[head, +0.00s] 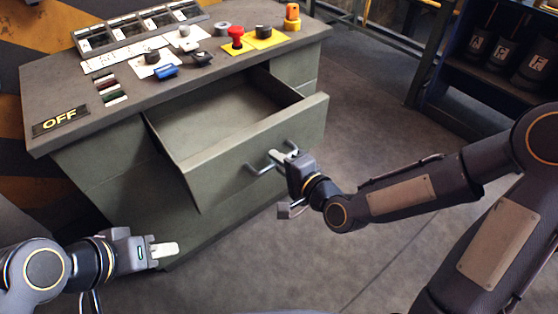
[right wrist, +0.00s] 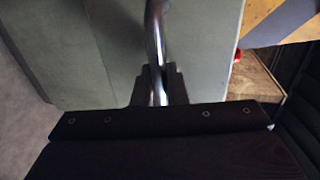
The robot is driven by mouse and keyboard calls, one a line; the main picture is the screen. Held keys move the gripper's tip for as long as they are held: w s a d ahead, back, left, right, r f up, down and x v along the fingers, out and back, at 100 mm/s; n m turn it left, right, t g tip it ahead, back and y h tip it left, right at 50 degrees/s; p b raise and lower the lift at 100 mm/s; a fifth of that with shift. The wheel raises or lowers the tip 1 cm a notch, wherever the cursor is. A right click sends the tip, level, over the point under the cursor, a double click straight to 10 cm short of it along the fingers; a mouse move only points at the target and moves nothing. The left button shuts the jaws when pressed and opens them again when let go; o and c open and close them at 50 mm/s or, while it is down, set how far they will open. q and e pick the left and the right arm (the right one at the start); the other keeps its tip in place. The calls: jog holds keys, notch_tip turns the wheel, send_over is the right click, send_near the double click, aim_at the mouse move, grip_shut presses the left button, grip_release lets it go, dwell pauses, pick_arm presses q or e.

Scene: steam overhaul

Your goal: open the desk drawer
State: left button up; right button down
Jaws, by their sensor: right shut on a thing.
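The desk drawer (head: 246,142) is grey-green and stands pulled out from the desk (head: 105,165), with its empty inside showing in the head view. A metal bar handle (head: 258,168) is on its front; it also shows in the right wrist view (right wrist: 154,35). My right gripper (head: 282,157) is shut on the handle; in the right wrist view its fingers (right wrist: 159,88) close around the bar. My left gripper (head: 163,250) is at the lower left, in front of the desk and apart from it. Its fingertips look close together, but I cannot tell the gap.
The desk top holds a red button (head: 236,36), an orange knob (head: 292,14), a blue block (head: 165,71) and an OFF label (head: 60,121). A dark shelf (head: 500,83) with several dark canisters stands at the right. The floor (head: 375,130) between is clear.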

jog(key=c, duration=1.6)
grip_release()
jog(key=shift+o, duration=0.2)
jog(key=p+v, duration=0.1)
jog(key=v, duration=0.6)
jog(key=shift+s+d, duration=0.2)
jog(key=shift+s, duration=0.15)
